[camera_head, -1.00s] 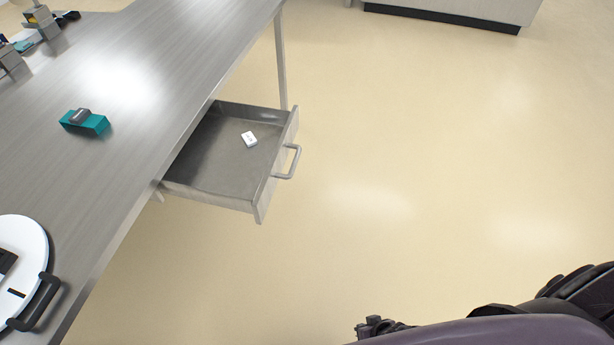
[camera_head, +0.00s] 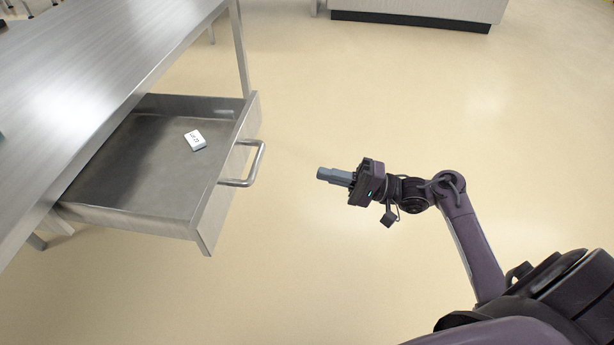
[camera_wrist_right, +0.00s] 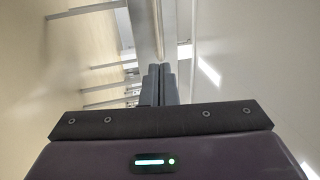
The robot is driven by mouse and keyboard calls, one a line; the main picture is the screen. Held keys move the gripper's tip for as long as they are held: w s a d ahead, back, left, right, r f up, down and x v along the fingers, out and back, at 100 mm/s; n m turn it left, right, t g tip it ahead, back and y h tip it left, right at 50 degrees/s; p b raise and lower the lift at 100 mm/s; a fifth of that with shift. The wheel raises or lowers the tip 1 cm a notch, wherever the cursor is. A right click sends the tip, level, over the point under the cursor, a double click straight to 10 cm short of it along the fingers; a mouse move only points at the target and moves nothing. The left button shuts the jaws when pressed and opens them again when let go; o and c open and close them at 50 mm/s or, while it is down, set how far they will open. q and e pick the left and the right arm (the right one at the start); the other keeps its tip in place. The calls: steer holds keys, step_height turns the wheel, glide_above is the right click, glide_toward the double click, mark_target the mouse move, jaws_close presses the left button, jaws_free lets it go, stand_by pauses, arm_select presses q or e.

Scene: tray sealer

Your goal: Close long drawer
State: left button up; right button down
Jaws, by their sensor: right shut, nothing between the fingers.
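The long drawer (camera_head: 130,212) is pulled out from under the metal table, at the left of the head view. Its front panel (camera_head: 226,185) carries a bar handle (camera_head: 256,164) facing right. A small white box (camera_head: 195,140) with dark print lies inside the drawer. My right gripper (camera_head: 322,174) is to the right of the handle, apart from it, and points left toward it. Its fingers are shut with nothing between them; they also show in the right wrist view (camera_wrist_right: 160,85). My left gripper is not in view.
The metal table (camera_head: 90,50) runs along the upper left, with a leg (camera_head: 240,50) behind the drawer. A pale cabinet (camera_head: 415,10) with a dark base stands at the top. The floor (camera_head: 330,90) between drawer and gripper is clear.

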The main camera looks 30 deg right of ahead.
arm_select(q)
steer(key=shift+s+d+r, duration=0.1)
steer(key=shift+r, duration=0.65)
arm_select(e)
steer(key=x, duration=1.2)
